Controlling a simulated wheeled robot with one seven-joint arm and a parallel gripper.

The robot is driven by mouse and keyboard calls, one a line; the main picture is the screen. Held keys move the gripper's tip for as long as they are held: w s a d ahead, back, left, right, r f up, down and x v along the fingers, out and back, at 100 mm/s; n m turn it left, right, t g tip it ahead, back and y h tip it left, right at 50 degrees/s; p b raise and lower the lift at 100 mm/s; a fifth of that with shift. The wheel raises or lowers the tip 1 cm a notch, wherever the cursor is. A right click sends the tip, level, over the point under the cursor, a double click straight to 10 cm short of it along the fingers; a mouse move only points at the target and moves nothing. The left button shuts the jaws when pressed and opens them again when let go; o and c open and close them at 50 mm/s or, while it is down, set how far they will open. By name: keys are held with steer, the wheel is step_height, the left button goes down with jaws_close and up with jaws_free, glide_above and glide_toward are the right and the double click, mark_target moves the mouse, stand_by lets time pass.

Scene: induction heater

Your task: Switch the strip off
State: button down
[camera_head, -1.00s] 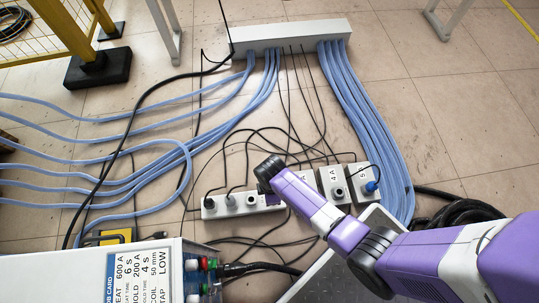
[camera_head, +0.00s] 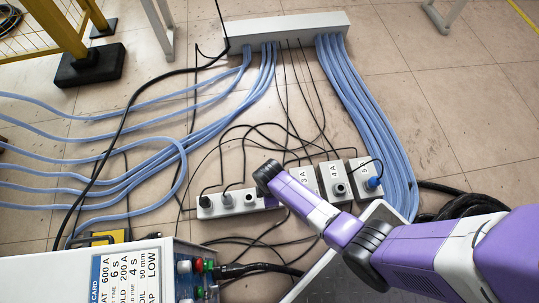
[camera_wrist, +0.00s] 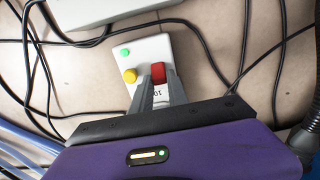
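The strip is a long pale power strip (camera_head: 228,203) on the floor in the head view, with black plugs in its left part. My gripper (camera_head: 268,196) is over its right end and hides that end. In the wrist view the strip's end (camera_wrist: 149,52) shows a green light (camera_wrist: 125,52), a round yellow button (camera_wrist: 130,76) and a red switch (camera_wrist: 158,73). The two fingertips of my gripper (camera_wrist: 159,84) are at the red switch, one on each side in the picture, with a narrow gap between them. Whether they touch it I cannot tell.
Several white boxes, one marked 4 A (camera_head: 334,182), stand right of the strip. Black cables cross the floor around it. Blue hoses (camera_head: 365,110) run from a grey manifold (camera_head: 290,36). A white cabinet (camera_head: 130,270) stands at the lower left.

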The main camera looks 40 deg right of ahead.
steer(key=shift+s+d+r, duration=0.1)
stand_by(0.3)
steer(key=shift+s+d+t+y+p, duration=0.15)
steer(key=shift+t+y+p, duration=0.25)
steer(key=shift+y+p, duration=0.2)
steer(key=shift+s+d+t+y, duration=0.1)
steer(key=shift+d+t+y, duration=0.25)
steer(key=shift+y, duration=0.25)
steer(key=t+y+b, duration=0.1)
steer(key=d+t+y+b, duration=0.1)
steer(key=y+b, duration=0.1)
steer(key=shift+s+f, duration=0.35)
steer(key=shift+f, duration=0.05)
steer(key=shift+s+d+r+t+y+b, duration=0.15)
steer(key=shift+d+t+y+b, duration=0.1)
steer(key=shift+t+y+b, duration=0.55)
steer(key=shift+s+d+f+t+y+b, duration=0.1)
steer(key=shift+d+t+y+b, duration=0.15)
steer(key=shift+y+b, duration=0.55)
